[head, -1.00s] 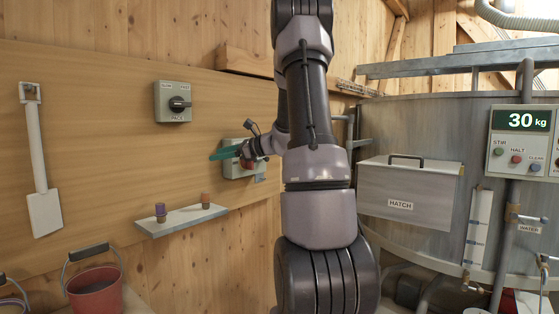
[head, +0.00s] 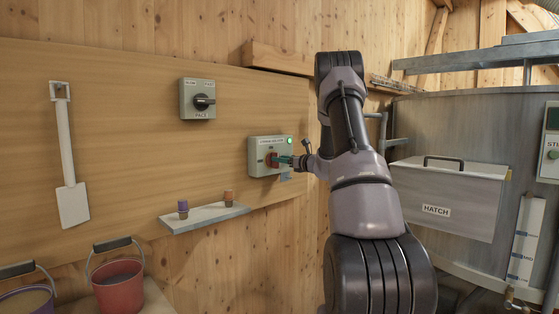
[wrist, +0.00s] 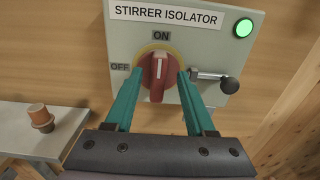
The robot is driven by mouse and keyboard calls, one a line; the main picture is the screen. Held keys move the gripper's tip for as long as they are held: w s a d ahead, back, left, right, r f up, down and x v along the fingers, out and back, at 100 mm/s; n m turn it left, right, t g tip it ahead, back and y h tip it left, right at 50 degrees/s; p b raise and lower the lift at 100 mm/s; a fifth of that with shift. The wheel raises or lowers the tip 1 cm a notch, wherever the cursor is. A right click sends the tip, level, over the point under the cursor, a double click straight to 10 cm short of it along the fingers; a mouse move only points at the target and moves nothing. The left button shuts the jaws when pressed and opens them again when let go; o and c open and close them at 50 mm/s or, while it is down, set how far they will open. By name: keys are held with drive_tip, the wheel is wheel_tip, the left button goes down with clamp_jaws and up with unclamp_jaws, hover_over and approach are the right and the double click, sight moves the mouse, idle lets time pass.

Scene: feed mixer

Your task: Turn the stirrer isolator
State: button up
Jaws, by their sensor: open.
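The stirrer isolator is a grey box (head: 258,146) on the wooden wall panel, and it also shows in the wrist view (wrist: 205,47). Its red rotary knob (wrist: 158,75) on a yellow plate has its white mark upright at ON, with OFF to its left. A green lamp (wrist: 243,28) is lit at the upper right. My gripper (wrist: 160,82) is open, with its teal fingers on either side of the knob; I cannot tell whether they touch it. In the head view my gripper (head: 284,161) is at the front of the box and partly covers the knob.
A small black-knobbed lever (wrist: 228,84) sticks out right of the red knob. A shelf (head: 205,217) with two small capped pieces is below left. Another rotary switch (head: 197,99) is up left. The hatch box (head: 448,198) stands to the right.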

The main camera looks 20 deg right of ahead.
drive_tip(key=shift+x, duration=0.85)
clamp_jaws()
drive_tip(key=shift+a+n, duration=0.1)
drive_tip(key=shift+n, duration=0.3)
drive_tip(key=n, duration=0.5)
drive_tip(key=f+n, duration=0.1)
drive_tip(key=n, duration=0.5)
drive_tip(key=a+n, duration=0.1)
drive_tip(key=n, duration=0.4)
drive_tip(key=shift+s+f+n, duration=0.15)
drive_tip(key=shift+s+n, duration=0.05)
drive_tip(key=shift+n, duration=0.5)
